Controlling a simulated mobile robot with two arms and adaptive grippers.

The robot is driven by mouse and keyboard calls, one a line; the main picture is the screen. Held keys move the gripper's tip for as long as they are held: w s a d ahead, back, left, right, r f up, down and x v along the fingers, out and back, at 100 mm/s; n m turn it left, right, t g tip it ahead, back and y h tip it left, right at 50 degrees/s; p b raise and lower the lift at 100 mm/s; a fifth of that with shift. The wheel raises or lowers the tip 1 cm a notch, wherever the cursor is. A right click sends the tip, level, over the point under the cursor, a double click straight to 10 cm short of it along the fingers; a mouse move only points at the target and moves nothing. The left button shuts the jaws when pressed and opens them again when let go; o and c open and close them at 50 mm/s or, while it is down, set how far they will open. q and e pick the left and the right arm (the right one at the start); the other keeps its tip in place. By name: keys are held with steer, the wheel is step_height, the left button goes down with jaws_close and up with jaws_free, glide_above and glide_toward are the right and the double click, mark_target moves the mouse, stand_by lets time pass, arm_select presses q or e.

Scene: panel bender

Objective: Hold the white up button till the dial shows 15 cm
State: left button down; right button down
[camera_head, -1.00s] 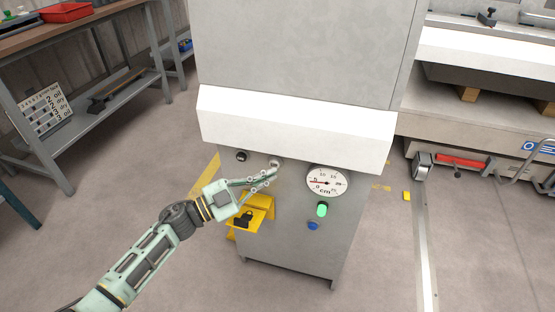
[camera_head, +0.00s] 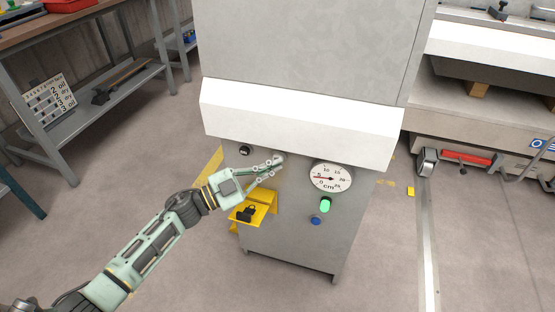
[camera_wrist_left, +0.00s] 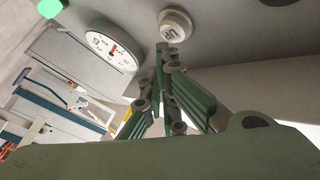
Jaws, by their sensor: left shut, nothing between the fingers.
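The white up button (camera_head: 279,158) is on the grey front of the machine, under the white ledge. In the left wrist view the button (camera_wrist_left: 175,25) is round and carries dark lettering. My left gripper (camera_head: 275,164) is shut and empty, its fingertips right at the button's lower edge. In the left wrist view the fingertips (camera_wrist_left: 163,48) are just below the button; I cannot tell whether they touch it. The dial (camera_head: 330,178) is right of the button, with its red needle pointing left near the 5 mark. It also shows in the left wrist view (camera_wrist_left: 108,50).
A lit green button (camera_head: 325,205) and a blue button (camera_head: 316,221) are below the dial. A black knob (camera_head: 244,151) is left of the white button. A yellow bracket (camera_head: 262,208) with a black part juts out below my gripper.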

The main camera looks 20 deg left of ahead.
steer(key=shift+f, duration=0.1)
stand_by(0.6)
arm_select(q)
steer(key=shift+w, duration=0.15)
steer(key=shift+w, duration=0.3)
arm_select(e)
steer(key=shift+w, duration=0.1)
